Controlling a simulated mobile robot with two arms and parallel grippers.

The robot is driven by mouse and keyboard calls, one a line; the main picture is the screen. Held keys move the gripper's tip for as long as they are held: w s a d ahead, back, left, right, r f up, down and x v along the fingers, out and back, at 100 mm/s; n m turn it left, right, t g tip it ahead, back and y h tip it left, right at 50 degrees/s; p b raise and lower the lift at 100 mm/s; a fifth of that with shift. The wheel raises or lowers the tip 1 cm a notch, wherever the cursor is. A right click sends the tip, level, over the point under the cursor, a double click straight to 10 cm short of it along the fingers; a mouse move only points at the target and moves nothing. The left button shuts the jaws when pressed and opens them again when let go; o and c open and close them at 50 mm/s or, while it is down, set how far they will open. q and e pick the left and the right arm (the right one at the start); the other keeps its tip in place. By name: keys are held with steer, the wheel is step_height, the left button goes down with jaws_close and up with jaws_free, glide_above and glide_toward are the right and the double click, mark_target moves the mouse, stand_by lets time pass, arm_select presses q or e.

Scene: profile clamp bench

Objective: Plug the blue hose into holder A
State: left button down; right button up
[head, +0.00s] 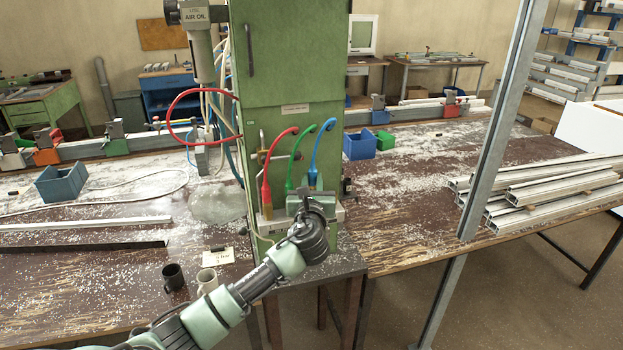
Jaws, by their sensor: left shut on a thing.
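A red hose (268,170), a green hose (295,160) and a blue hose (316,150) stand side by side against the front of the green cabinet, their upper ends curving to the right. The blue hose is the rightmost. My left gripper (319,197) is at the lower end of the blue hose and is shut on it; the fingers and my wrist hide most of the grip. A pale block (277,224) sits on the ledge behind my gripper. I cannot read any holder letter, so holder A cannot be picked out. My right gripper is out of view.
The green cabinet (290,55) rises behind the hoses. A red looped hose (172,105) hangs to its left. Two mugs (174,277) stand at the front left. A blue bin (360,145) is right of the cabinet. A grey post (490,140) and stacked profiles (545,190) are farther right.

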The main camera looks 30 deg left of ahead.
arm_select(q)
steer(key=s+d+p, duration=0.3)
steer(key=s+d, duration=0.1)
steer(key=d, duration=0.1)
steer(key=shift+s+d, duration=0.15)
steer(key=shift+s, duration=0.15)
stand_by(0.7)
steer(key=w+d+b, duration=0.3)
steer(key=w+d, duration=0.5)
steer(key=w, duration=0.2)
steer(key=shift+w+d+f, duration=0.2)
steer(key=shift+d, duration=0.15)
stand_by(1.3)
steer(key=w+a+b, duration=0.5)
steer(key=w+a, duration=0.4)
steer(key=a, duration=0.2)
steer(key=shift+w+b, duration=0.2)
steer(key=shift+b, duration=0.2)
stand_by(1.8)
steer(key=shift+a, duration=0.1)
stand_by(0.4)
